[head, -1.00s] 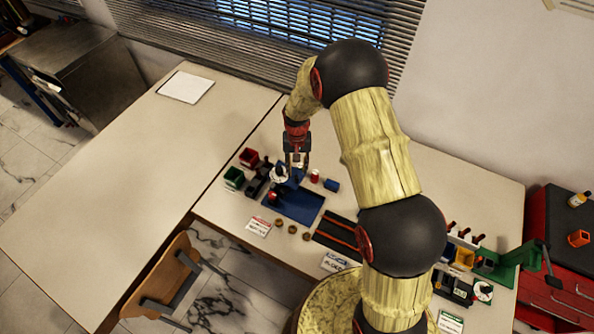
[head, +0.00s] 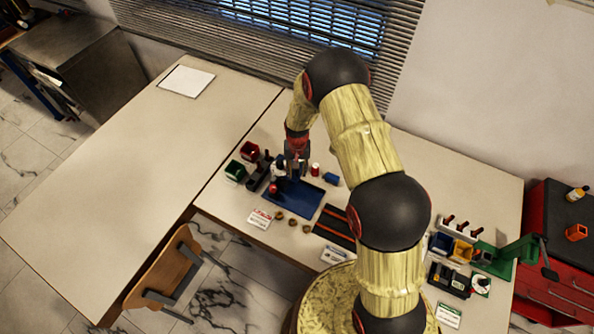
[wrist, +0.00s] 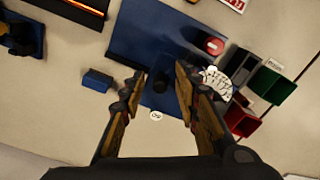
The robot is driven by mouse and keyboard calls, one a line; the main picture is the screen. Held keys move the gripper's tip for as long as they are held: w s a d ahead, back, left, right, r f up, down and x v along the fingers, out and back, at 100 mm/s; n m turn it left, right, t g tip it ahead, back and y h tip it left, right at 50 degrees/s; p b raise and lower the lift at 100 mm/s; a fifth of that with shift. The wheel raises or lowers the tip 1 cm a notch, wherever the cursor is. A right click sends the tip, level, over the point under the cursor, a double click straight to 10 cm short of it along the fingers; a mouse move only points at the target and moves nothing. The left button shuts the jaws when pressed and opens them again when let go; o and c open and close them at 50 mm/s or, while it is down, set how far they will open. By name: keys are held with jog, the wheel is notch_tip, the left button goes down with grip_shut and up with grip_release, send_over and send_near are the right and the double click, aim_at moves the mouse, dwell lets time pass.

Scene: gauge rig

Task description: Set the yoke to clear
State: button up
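A blue base plate (head: 306,200) lies on the bench, and it also shows in the wrist view (wrist: 135,40). On its far side stands a blue piece with a dark round knob (wrist: 161,83); it may be the yoke, but I cannot tell its setting. My gripper (head: 294,174) is over this piece. In the wrist view my gripper (wrist: 160,76) is open, with one finger on each side of the piece; contact is not clear.
A red bin (head: 249,149), a green bin (head: 235,170) and a blue block (head: 331,179) stand near the plate. Several brass rings lie in front. A black mat with orange strips (head: 336,227) is to the right. The left bench is mostly clear.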

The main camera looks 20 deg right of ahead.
jog(key=shift+c, duration=1)
grip_shut()
